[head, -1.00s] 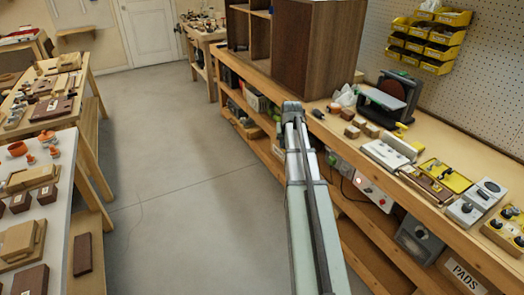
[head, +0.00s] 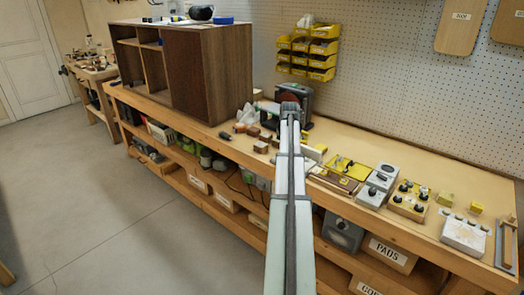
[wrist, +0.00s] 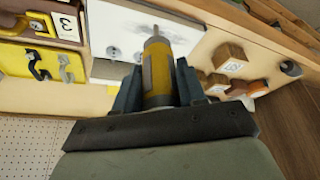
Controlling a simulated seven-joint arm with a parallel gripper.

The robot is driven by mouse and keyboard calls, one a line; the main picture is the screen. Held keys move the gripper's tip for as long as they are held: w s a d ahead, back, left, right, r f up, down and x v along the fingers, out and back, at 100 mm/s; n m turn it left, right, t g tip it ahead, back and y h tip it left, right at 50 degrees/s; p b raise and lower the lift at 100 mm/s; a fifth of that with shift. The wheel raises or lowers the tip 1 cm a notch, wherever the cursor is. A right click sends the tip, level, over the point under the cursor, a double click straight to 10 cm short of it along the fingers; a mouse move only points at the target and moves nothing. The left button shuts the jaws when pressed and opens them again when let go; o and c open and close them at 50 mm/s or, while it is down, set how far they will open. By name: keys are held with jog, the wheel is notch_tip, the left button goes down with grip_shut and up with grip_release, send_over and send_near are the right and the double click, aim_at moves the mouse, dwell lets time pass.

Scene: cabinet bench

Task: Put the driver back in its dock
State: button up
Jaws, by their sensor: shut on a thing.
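The driver (wrist: 156,70), a yellow cylinder with a grey collar and narrow tip, is between the jaws of my gripper (wrist: 157,88) in the wrist view. The gripper is shut on it, and its tip points away from my wrist. In the head view my arm hides most of this spot, and the gripper and driver cannot be made out.
Wooden blocks (wrist: 229,57) lie right of the driver in the wrist view. A yellow tray (wrist: 38,65) with hooks is at left. In the head view a brown cabinet (head: 211,75) stands on the bench, with yellow bins (head: 308,50) on the pegboard. The floor (head: 90,200) is clear.

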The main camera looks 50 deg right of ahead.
jog(key=s+d+r+m+g, duration=0.1)
jog(key=s+d+r+m, duration=0.2)
jog(key=s+d, duration=1.4)
notch_tip(320, 180, up, 3)
jog(key=m+g, duration=0.1)
jog(key=m, duration=0.2)
send_over(389, 168)
jog(key=a, duration=0.2)
jog(key=shift+h, duration=0.3)
jog(key=shift+w+f, duration=0.1)
jog(key=shift+f, duration=2.8)
jog(key=shift+a+f, duration=0.1)
jog(key=shift+f, duration=2)
